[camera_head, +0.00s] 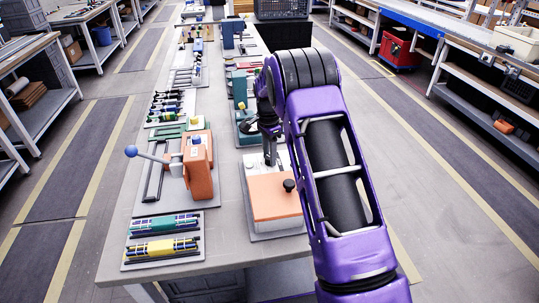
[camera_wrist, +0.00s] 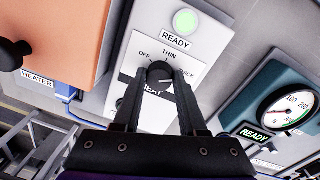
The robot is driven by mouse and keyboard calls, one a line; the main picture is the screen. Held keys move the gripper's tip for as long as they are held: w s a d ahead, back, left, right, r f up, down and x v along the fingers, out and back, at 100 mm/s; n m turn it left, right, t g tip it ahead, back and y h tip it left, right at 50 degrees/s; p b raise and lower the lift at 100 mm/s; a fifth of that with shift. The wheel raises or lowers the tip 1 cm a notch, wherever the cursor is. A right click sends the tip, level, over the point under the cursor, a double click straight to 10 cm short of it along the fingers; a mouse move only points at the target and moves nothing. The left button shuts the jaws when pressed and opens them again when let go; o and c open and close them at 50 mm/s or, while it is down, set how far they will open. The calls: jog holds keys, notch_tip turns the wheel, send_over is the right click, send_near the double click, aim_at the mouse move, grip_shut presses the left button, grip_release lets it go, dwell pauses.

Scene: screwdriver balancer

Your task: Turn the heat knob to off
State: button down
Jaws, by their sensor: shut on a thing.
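The heat knob (camera_wrist: 158,72) is a round black dial on a white panel (camera_wrist: 181,23) in the wrist view. OFF is printed to its upper left, THIN above it and THICK to its right. A pale mark shows on the knob's right side, toward THICK, though it is small and hard to read. The two dark fingers of my gripper (camera_wrist: 159,82) are shut on the knob, one on each side. They partly cover the HEAT label below it. In the head view, my gripper (camera_head: 269,158) reaches down behind the orange-lidded heater (camera_head: 272,200); the knob is hidden there.
An orange press (camera_head: 198,165) with a blue-ended lever stands left of the heater.

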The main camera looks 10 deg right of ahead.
jog(key=n, duration=1.1)
jog(key=shift+s+n, duration=0.1)
jog(key=shift+n, duration=0.3)
jog(key=n, duration=0.6)
jog(key=shift+t, duration=0.4)
jog(key=n+p, duration=0.1)
jog(key=n, duration=0.5)
jog(key=shift+c, duration=2.3)
grip_release()
